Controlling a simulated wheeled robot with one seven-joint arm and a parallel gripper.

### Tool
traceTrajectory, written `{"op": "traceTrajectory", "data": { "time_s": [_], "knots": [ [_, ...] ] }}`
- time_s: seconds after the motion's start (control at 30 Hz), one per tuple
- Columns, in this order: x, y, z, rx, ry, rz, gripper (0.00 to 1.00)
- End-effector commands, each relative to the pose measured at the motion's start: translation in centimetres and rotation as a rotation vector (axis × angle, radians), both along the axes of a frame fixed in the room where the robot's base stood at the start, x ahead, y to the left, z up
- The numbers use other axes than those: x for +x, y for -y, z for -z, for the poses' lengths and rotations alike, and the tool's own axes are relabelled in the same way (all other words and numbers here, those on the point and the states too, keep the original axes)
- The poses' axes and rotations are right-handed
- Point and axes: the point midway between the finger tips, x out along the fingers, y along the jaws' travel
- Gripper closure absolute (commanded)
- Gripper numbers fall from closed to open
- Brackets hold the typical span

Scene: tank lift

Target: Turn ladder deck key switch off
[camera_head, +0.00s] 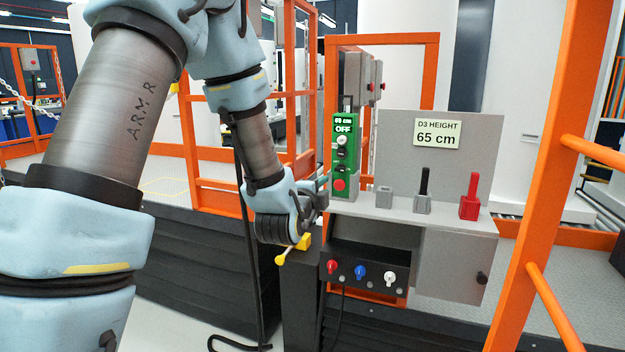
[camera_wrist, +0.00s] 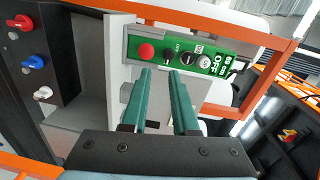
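A green control panel (camera_head: 344,158) stands upright on the deck console, with a "65 cm" and "OFF" display at its top. Below the display are a white round control (camera_head: 342,140), darker controls and a red button (camera_head: 339,184). In the wrist view the panel lies sideways, with the red button (camera_wrist: 146,51), a small black control (camera_wrist: 168,57) and round black-and-white controls (camera_wrist: 190,61). I cannot tell which is the key switch or its setting. My gripper (camera_wrist: 160,72) has two green fingers apart, with nothing seen between them, pointing at the panel near the red and black controls. Contact is unclear.
A grey board (camera_head: 470,150) with a "D3 HEIGHT 65 cm" sign stands right of the panel. Black (camera_head: 424,185) and red (camera_head: 471,195) levers stand on the console. Red, blue and white knobs (camera_head: 360,271) sit below. Orange rails (camera_head: 550,170) border the right side.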

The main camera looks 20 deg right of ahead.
Motion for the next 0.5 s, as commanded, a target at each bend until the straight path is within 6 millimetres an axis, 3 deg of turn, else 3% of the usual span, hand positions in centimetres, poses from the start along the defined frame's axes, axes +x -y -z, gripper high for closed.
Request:
{"op": "traceTrajectory", "data": {
  "time_s": [0.23, 0.5],
  "knots": [
    [-0.5, 2.1, -0.9, 0.009, 0.121, 0.026, 0.72],
    [2.8, 5.0, -1.1, 0.007, 0.119, 0.024, 0.72]
  ]
}}
